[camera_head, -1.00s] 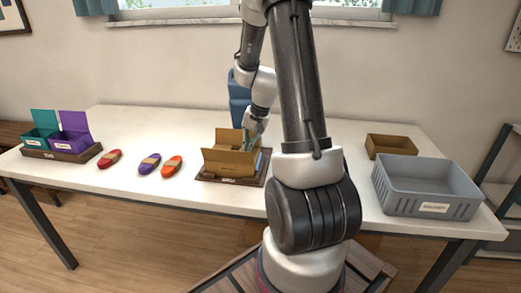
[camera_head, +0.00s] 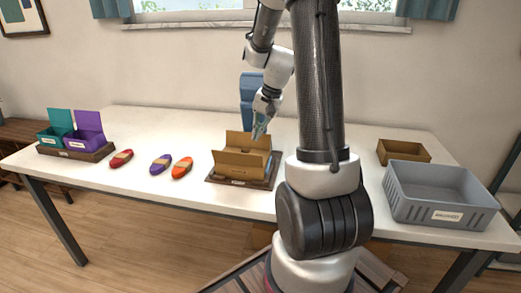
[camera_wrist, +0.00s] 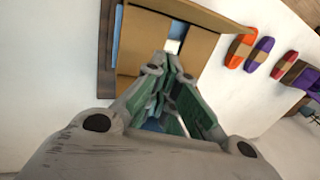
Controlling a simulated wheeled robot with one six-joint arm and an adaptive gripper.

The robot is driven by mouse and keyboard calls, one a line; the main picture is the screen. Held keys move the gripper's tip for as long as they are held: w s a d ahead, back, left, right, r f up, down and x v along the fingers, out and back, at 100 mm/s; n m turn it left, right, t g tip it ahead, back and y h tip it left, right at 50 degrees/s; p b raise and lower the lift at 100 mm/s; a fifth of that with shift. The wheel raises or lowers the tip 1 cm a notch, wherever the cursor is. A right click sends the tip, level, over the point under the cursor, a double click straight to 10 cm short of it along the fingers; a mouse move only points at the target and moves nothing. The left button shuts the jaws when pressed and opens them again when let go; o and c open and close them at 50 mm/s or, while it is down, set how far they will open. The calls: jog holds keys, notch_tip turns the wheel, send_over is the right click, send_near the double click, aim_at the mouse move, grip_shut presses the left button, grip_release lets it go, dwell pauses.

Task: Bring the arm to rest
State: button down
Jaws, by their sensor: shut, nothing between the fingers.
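My gripper (camera_head: 260,128) is above the open brown cardboard box (camera_head: 242,164), near its back right side, and apart from it. The gripper points down and is shut with nothing between its fingers. In the wrist view my gripper (camera_wrist: 172,62) points towards the box (camera_wrist: 208,40), whose flaps stand open. The box sits on a dark wooden tray (camera_head: 215,181) on the white table (camera_head: 130,195). The inside of the box is mostly hidden.
Red (camera_head: 121,159), purple (camera_head: 161,164) and orange (camera_head: 182,168) cord bundles lie left of the box. Teal (camera_head: 50,137) and purple (camera_head: 88,138) open boxes stand far left. A grey crate (camera_head: 440,196) and a brown bin (camera_head: 404,152) stand right. A blue object (camera_head: 251,87) is behind.

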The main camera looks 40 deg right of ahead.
jog(key=s, duration=0.2)
jog(key=s+f+n+g, duration=0.1)
jog(key=shift+s+a, duration=0.15)
jog(key=shift+a, duration=0.15)
jog(key=s+a+r+n+t+h, duration=0.1)
jog(key=s+a+r+n, duration=0.3)
jog(key=s+r, duration=0.3)
jog(key=s+a+r+n+t+h, duration=0.1)
jog(key=s+a+r+n, duration=0.3)
jog(key=s, duration=0.8)
notch_tip(320, 180, up, 4)
jog(key=shift+a+r+n+t, duration=0.1)
jog(key=shift+a+n+t, duration=0.25)
jog(key=shift+a, duration=0.75)
